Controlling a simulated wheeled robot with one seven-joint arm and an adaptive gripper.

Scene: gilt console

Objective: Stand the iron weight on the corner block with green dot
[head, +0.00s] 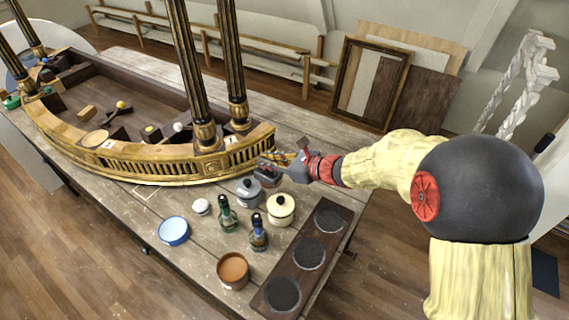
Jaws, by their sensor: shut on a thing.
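My gripper (270,171) is at the right end of the gilt console, low over the table and just behind a grey lidded pot. It is shut on a small dark thing that looks like the iron weight (267,180), mostly hidden by the fingers. Its exact shape and tilt cannot be told. Several small blocks and knobs sit in the console's tray, among them a yellow one (121,104) and a white one (178,127). I cannot make out a green dot on any corner block.
The gilt console (130,172) has tall black columns (190,75) rising near my gripper. In front stand the grey pot (248,190), a cream pot (281,211), two bottles (227,216), a blue dish (173,231), a copper pot (233,271) and a dark board with round plates (283,293).

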